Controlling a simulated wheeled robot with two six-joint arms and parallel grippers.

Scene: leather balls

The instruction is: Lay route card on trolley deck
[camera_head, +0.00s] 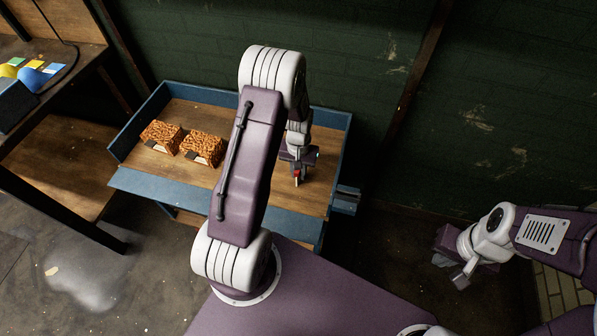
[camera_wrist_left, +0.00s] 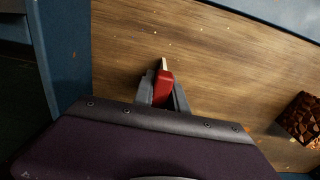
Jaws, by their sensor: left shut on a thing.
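The trolley deck (camera_head: 185,115) is a brown wooden surface inside blue edges; its wood also fills much of the left wrist view (camera_wrist_left: 215,50). My left gripper (camera_head: 298,172) is over the right part of the deck, pointing down. In the left wrist view, my left gripper (camera_wrist_left: 163,95) is shut on a small red piece with a pale edge, which I take to be the route card (camera_wrist_left: 163,86). The card is seen nearly edge-on, and I cannot tell whether it touches the deck. My right gripper (camera_head: 462,272) is off to the right, away from the trolley; its fingers are unclear.
Two brown textured blocks (camera_head: 202,149) sit on the deck's left half; one shows at the wrist view's right edge (camera_wrist_left: 302,118). A wooden bench (camera_head: 60,70) with coloured cards stands at left. Blue walls edge the deck. The deck around my left gripper is clear.

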